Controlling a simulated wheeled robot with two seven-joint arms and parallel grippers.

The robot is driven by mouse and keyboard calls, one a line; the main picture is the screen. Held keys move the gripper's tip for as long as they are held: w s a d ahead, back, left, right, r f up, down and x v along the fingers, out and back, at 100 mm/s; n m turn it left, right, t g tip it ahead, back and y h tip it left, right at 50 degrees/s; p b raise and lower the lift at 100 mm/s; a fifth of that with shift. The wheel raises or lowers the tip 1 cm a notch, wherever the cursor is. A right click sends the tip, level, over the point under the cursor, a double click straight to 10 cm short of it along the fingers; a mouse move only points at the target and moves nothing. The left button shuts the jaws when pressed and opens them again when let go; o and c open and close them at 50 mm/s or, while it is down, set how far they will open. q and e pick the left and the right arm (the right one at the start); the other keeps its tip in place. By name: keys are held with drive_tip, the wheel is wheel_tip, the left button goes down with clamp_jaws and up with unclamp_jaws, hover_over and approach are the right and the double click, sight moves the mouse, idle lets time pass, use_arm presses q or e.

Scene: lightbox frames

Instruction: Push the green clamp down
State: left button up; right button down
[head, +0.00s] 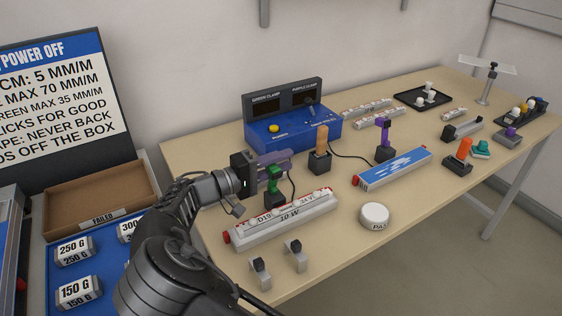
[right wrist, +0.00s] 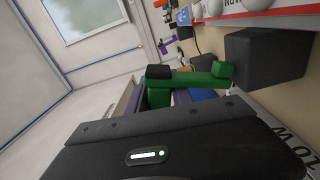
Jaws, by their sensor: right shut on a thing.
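The green clamp (head: 273,188) stands upright on its dark block at the near left of the table, just behind a white light strip marked 10 W (head: 285,220). My right gripper (head: 276,162) is at the top of the clamp, shut on its green handle. In the right wrist view the green clamp (right wrist: 207,79) runs from its black block (right wrist: 266,58) to between my fingers (right wrist: 160,98), where the gripper body hides part of it. My left gripper is not in view.
A blue control box (head: 290,132) with a yellow button stands behind. An orange-handled clamp (head: 320,150), a purple clamp (head: 384,140) and a blue-and-white strip (head: 393,167) are to the right. A white round puck (head: 375,215) and two small grey brackets (head: 295,256) sit near the front edge.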

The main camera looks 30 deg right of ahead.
sight(267, 169)
drive_tip(key=shift+s+d+f, duration=0.1)
drive_tip(key=shift+s, duration=0.2)
idle(0.4)
drive_tip(key=c, duration=1.2)
unclamp_jaws()
drive_tip(key=shift+s, duration=0.15)
drive_tip(key=shift+c, duration=0.2)
drive_tip(key=shift+a, duration=0.4)
drive_tip(key=a, duration=0.2)
drive_tip(key=a+b, duration=0.1)
drive_tip(key=a, duration=0.4)
drive_tip(key=shift+w+a, duration=0.1)
drive_tip(key=shift+w, duration=0.15)
